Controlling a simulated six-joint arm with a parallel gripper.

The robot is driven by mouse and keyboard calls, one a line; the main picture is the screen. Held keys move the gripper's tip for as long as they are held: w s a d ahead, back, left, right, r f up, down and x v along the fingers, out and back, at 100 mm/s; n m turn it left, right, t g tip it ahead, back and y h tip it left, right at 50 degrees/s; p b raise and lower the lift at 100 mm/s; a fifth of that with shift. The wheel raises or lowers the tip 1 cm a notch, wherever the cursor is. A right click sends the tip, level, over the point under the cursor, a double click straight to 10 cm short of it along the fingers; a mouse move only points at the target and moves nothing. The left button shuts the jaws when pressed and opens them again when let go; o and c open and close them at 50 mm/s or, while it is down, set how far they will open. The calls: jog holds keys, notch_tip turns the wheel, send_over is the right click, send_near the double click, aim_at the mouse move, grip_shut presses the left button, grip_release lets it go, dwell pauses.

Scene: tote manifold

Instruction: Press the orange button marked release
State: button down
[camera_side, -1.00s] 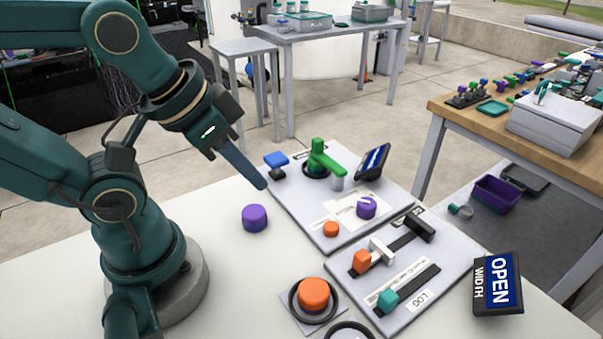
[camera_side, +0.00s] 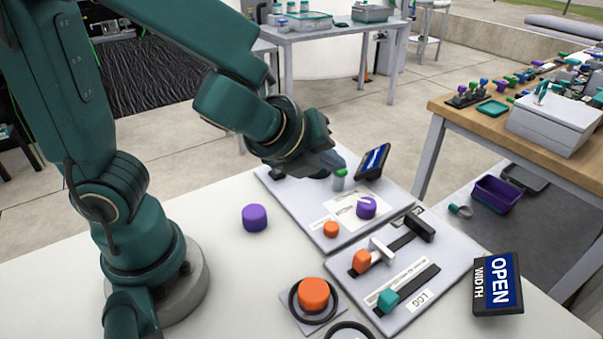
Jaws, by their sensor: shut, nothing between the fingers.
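A small orange button (camera_side: 331,229) sits at the front of the back panel (camera_side: 300,209). A large orange button (camera_side: 313,293) stands in a dark ring on a square plate at the front of the table. I cannot read a release marking on either. My gripper (camera_side: 338,163) is shut and empty over the back part of the back panel, behind and apart from both buttons. My wrist hides most of the green handle and the blue knob; only a small green tip (camera_side: 340,173) shows.
A purple dial (camera_side: 366,207) and a tilted display (camera_side: 373,161) are on the back panel. The front panel (camera_side: 405,312) carries sliders with orange (camera_side: 362,261) and teal (camera_side: 388,299) handles. A purple cylinder (camera_side: 255,218) stands left. An "OPEN WIDTH" display (camera_side: 498,284) is at right.

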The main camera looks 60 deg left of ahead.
aim_at(328, 231)
jog(key=shift+s+d+f+m, duration=0.15)
jog(key=shift+d+f+m, duration=0.2)
jog(key=shift+d, duration=0.2)
jog(key=shift+f, duration=4.45)
jog(key=shift+f, duration=0.1)
jog(key=shift+f, duration=0.3)
jog(key=shift+f, duration=0.45)
jog(key=shift+r, duration=0.9)
